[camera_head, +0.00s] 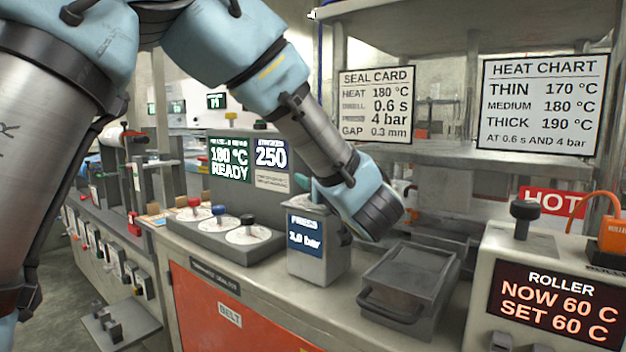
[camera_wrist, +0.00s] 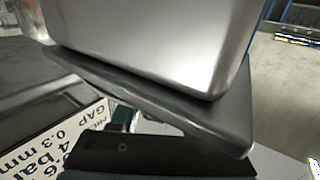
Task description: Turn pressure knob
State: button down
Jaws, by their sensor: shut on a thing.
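The pressure unit (camera_head: 318,258) is a grey box on the bench with a blue display that reads 3.0 bar. My gripper (camera_head: 346,230) is at the upper right side of this box, shut on the pressure knob. The wrist and the dark gripper body hide most of the fingers and the knob in the head view. In the wrist view a large grey metal block fills the top, a dark gripper part (camera_wrist: 160,165) crosses the bottom, and a small green piece shows between them. The knob's pointer and marks cannot be seen.
Three dials (camera_head: 212,222) sit left of the box. A grey lidded tray with a handle (camera_head: 405,285) is close on the right. The roller unit (camera_head: 555,290) reads 60 C. A seal card (camera_head: 376,105) listing 4 bar and a heat chart (camera_head: 543,105) hang behind.

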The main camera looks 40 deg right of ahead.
jog(key=shift+r, duration=0.1)
jog(key=shift+c, duration=1.9)
grip_release()
jog(key=b+v, duration=0.1)
jog(key=v, duration=0.9)
jog(key=shift+s+a+b, duration=0.2)
jog(key=shift+s+b, duration=0.1)
jog(key=shift+s, duration=0.05)
